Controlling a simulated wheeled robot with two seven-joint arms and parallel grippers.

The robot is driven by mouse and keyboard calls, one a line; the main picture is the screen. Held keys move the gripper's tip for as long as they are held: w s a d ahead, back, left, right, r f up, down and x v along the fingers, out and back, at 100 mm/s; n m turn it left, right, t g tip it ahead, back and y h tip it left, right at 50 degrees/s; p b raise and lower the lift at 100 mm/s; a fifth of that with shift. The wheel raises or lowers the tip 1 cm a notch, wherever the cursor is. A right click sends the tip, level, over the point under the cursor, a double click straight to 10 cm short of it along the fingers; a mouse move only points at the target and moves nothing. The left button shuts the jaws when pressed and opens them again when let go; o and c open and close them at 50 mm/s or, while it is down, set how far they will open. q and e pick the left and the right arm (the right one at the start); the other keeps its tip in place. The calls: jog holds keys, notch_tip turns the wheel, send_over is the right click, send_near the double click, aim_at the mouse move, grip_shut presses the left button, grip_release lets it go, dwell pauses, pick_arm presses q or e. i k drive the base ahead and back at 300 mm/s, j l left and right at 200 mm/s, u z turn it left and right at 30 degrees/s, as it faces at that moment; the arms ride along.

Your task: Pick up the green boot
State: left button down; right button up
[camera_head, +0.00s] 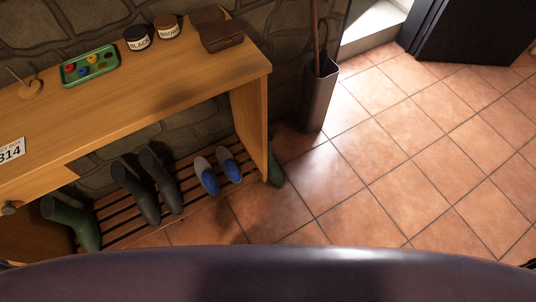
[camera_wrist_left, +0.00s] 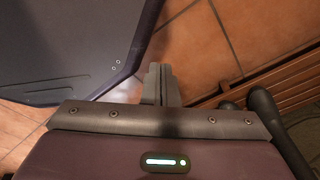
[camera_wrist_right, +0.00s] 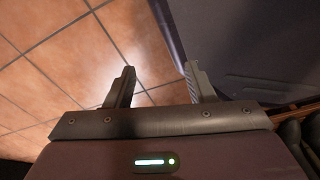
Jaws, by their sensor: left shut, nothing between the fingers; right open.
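One green boot (camera_head: 72,222) stands at the left end of the slatted rack in the head view, partly under the bench. A second green boot (camera_head: 275,170) shows beyond the bench's right end panel, mostly hidden by it. My left gripper (camera_wrist_left: 160,84) is shut and empty above the floor, with the rack and dark boots to its right in the left wrist view. My right gripper (camera_wrist_right: 158,82) is open and empty above the tiles in the right wrist view. Neither gripper is touching a green boot.
The wooden bench (camera_head: 185,82) stands over the slatted rack (camera_head: 112,222), which holds dark boots (camera_head: 135,190) and blue-grey slippers (camera_head: 206,176). A tall dark umbrella stand (camera_head: 319,97) is right of the bench. The tiled floor (camera_head: 400,170) at right is open.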

aim_at(275, 175)
jog(key=i+l+u, duration=0.95)
